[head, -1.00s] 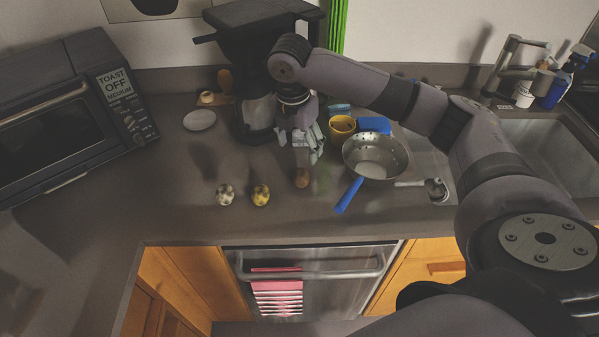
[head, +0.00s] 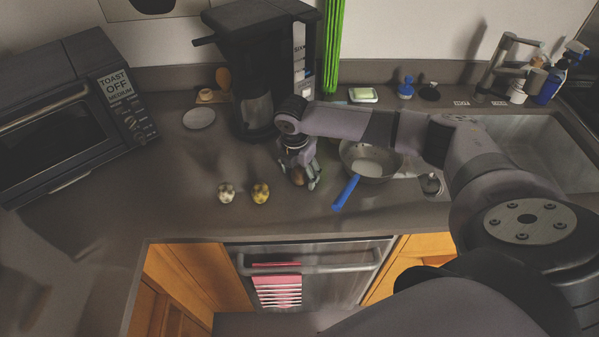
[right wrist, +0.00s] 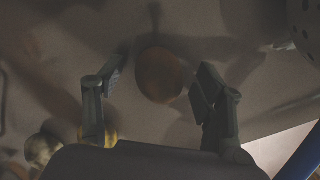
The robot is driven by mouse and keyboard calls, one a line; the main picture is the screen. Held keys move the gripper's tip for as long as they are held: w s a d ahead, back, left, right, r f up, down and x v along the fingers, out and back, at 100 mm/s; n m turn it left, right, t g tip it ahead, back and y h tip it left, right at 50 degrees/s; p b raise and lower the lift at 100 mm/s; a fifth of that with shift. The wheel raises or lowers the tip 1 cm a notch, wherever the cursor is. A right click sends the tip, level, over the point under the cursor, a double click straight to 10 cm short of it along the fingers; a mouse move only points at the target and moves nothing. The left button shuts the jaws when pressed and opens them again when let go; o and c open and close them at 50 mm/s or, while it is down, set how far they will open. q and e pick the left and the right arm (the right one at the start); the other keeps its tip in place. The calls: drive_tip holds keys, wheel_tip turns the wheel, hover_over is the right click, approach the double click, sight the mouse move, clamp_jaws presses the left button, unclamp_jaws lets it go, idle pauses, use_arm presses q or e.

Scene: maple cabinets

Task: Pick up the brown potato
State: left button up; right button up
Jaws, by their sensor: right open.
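The brown potato (head: 298,176) sits on the grey counter, partly hidden by my right gripper (head: 304,182) in the head view. In the right wrist view the potato (right wrist: 160,75) lies between and just beyond the two spread fingertips of the right gripper (right wrist: 155,85). The fingers are open and hold nothing. A gap shows between the potato and the left finger; the right finger is closer to it. My left gripper is not in view.
A pale speckled round item (head: 226,192) and a yellow one (head: 261,193) lie left of the potato. The coffee maker (head: 257,70) stands behind.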

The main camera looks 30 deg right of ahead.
drive_tip(key=c, duration=1.3)
